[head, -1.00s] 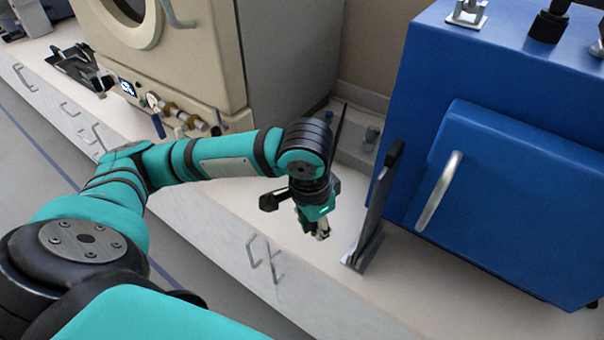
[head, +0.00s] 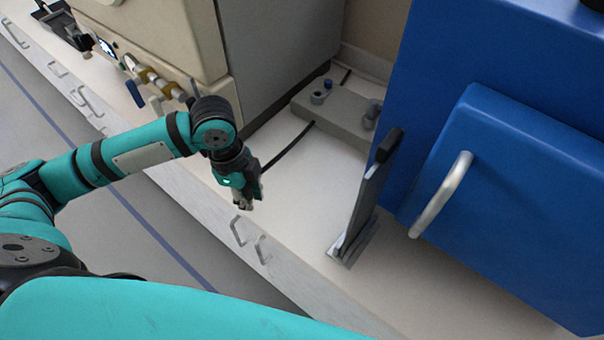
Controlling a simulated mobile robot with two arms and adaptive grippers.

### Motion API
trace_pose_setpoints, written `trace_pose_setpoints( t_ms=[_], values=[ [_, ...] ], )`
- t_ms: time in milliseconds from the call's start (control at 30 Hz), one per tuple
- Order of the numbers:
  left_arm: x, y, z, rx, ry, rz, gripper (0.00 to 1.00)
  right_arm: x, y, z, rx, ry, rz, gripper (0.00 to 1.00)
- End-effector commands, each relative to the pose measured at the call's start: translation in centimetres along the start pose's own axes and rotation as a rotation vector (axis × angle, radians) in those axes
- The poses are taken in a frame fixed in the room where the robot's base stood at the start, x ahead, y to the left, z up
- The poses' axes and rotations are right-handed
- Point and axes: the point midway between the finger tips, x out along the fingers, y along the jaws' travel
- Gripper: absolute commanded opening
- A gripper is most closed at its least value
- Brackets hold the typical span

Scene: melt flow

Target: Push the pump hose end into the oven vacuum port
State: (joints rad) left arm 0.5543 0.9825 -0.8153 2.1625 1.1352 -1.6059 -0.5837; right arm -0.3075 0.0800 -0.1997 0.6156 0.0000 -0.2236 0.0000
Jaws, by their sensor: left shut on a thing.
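My left gripper (head: 243,203) is low over the front part of the white counter, pointing down. It is shut on the pump hose end, which is mostly hidden by the fingers. The black hose (head: 288,146) runs from beside the gripper back across the counter towards a grey block. The beige oven (head: 155,38) stands at the upper left. Brass fittings (head: 150,76) with a blue handle sit low on its front, left of and behind the gripper and apart from it. I cannot tell which fitting is the vacuum port. My right gripper is not in view.
A grey block (head: 335,112) with small posts lies at the back of the counter. An upright grey stand (head: 366,205) with a black top is right of the gripper, before a blue machine (head: 510,180) with a handle. The counter (head: 298,215) between gripper and stand is clear.

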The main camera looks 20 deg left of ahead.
Motion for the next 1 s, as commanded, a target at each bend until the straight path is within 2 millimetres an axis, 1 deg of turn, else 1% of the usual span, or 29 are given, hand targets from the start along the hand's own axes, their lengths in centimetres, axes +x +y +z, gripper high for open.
trace_pose_setpoints(
  t_ms=[67, 167, 500, 600, 700, 867, 933, 1000],
  values=[
    [0.0, -0.3, -0.2, -0.001, 0.001, -0.001, 0.00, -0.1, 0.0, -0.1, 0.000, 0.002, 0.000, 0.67],
    [0.1, -1.5, -1.1, -0.001, 0.005, -0.002, 0.00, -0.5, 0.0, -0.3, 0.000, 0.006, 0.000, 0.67],
    [1.4, -8.9, -5.9, -0.001, 0.002, -0.001, 0.00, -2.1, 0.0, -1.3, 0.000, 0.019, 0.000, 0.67],
    [1.8, -10.5, -6.8, -0.002, 0.001, 0.000, 0.00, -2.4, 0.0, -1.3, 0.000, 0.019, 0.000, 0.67],
    [2.0, -11.5, -7.5, -0.002, 0.000, -0.001, 0.00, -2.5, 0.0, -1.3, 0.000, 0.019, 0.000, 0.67],
    [2.2, -12.6, -8.1, -0.002, 0.001, -0.001, 0.00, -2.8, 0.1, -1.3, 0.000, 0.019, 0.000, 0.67],
    [2.3, -13.5, -8.8, -0.001, 0.001, -0.001, 0.00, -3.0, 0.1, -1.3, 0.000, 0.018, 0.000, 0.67],
    [3.7, -13.3, -8.5, -0.003, -0.003, 0.005, 0.00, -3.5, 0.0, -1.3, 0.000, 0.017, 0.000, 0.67]
  ],
)
